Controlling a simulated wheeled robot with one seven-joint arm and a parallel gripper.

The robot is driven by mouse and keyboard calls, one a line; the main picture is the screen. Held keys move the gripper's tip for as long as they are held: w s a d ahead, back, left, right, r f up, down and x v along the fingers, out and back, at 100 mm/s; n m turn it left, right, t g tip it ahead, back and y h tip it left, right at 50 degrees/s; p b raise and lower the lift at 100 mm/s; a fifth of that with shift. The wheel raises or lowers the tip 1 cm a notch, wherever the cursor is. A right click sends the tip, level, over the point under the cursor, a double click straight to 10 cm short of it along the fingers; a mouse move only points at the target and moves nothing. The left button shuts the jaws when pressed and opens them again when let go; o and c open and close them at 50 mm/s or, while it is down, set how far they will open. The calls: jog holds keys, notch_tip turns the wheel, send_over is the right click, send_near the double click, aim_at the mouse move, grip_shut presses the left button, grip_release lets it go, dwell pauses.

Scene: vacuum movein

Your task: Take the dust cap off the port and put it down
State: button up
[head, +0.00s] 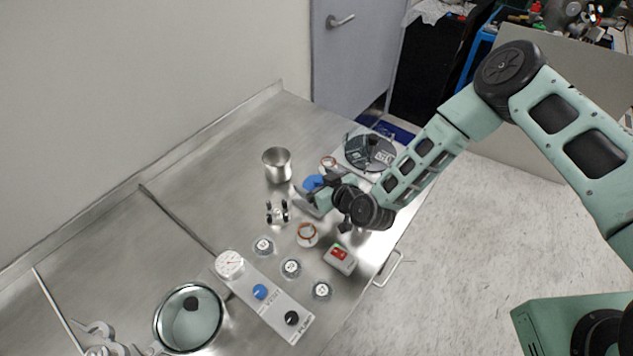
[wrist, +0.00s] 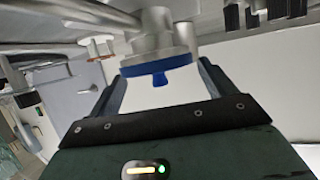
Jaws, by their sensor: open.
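The blue dust cap (wrist: 156,66) sits on the end of a grey metal port (wrist: 153,32) in the wrist view. In the head view the blue cap (head: 313,183) shows just beyond my gripper. My gripper (wrist: 155,85) is open, with one finger on each side of the cap and white space between its palm and the cap. I cannot tell whether the fingers touch the cap. In the head view my gripper (head: 308,198) is partly hidden by my own wrist.
A steel cup (head: 277,164) stands behind the gripper. A round dark device (head: 370,152) is at the right. A clamp (head: 277,213), an orange-ringed part (head: 307,234), a red-switch box (head: 340,258) and a gauge panel (head: 273,311) lie nearer. Bare steel lies at the left.

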aim_at(317, 181)
jog(key=shift+s, duration=0.1)
grip_shut()
jog(key=shift+f, duration=0.15)
jog(key=shift+d, duration=0.1)
notch_tip(317, 181, up, 9)
jog(key=b, duration=0.3)
jog(key=shift+r, duration=0.2)
jog(key=shift+r+p, duration=0.6)
jog(key=shift+r, duration=1.35)
